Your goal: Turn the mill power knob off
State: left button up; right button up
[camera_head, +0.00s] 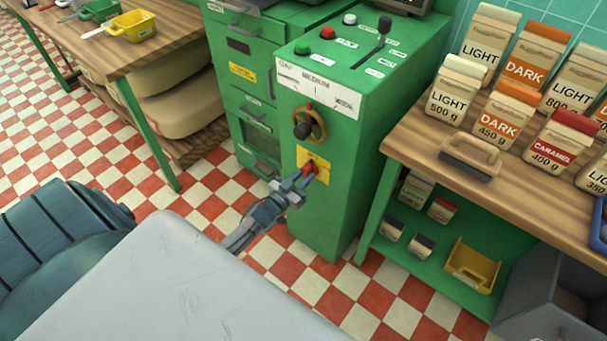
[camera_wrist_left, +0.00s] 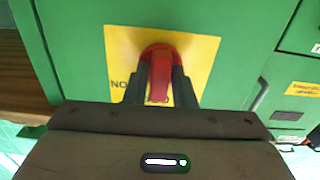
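The power knob (camera_head: 309,168) is red and sits on a yellow plate (camera_head: 322,161) low on the front of the green mill cabinet (camera_head: 330,200). My left gripper (camera_head: 305,177) reaches it from the lower left. In the left wrist view the red knob (camera_wrist_left: 159,75) stands between the two dark fingers (camera_wrist_left: 160,85), which lie close along both its sides. My right gripper is not in view.
A brass handwheel (camera_head: 311,124) with a dark hub is above the knob. Buttons and a black lever (camera_head: 378,40) are on the cabinet's top. A wooden counter (camera_head: 420,135) with coffee bags stands at the right. Checkered floor (camera_head: 350,285) is clear in front.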

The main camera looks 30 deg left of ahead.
pick_arm(q)
jog(key=shift+o, duration=1.3)
jog(key=s, duration=1)
jog(key=shift+s+a, duration=0.4)
jog(key=shift+f, duration=0.1)
